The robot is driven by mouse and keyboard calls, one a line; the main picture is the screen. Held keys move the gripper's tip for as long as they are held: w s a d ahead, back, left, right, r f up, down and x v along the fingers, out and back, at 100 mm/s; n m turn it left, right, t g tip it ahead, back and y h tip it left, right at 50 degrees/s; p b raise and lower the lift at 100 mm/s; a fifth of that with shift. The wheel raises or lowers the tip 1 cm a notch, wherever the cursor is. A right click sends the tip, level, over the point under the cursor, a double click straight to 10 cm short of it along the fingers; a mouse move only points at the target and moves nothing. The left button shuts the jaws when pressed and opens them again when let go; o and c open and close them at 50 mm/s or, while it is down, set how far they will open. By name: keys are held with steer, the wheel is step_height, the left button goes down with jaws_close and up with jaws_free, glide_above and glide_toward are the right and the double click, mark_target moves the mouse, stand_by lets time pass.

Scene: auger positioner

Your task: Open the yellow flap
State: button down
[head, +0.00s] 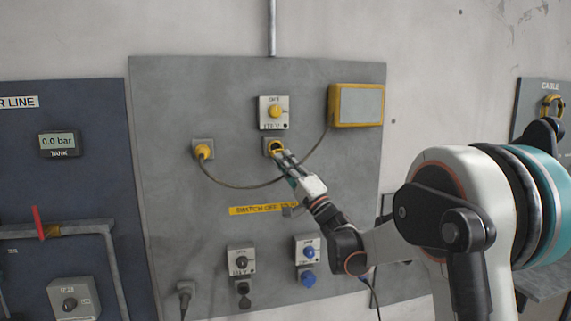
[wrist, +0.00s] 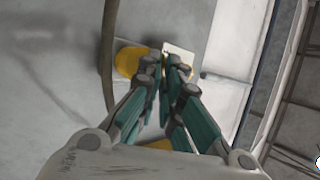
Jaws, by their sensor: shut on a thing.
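The yellow flap (head: 275,146) is on a small grey socket box on the grey wall panel, under a switch with a yellow knob. A yellow rim with a dark middle shows there in the head view. My gripper (head: 281,156) reaches it from the lower right, its fingertips at the flap's lower right edge. In the wrist view the fingers (wrist: 164,73) are close together, with a rounded yellow part (wrist: 127,61) just left of the tips. The fingers cover part of it, and how far the flap stands open is unclear.
A cable (head: 245,187) hangs from a yellow plug (head: 203,151) on the left up to a yellow box (head: 356,105) on the right, passing close to my gripper. The switch with the yellow knob (head: 275,111) is just above. Blue and black sockets sit below.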

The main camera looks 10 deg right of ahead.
steer(key=c, duration=1.8)
jaws_free()
steer(key=v, duration=1.2)
steer(key=shift+a, duration=0.15)
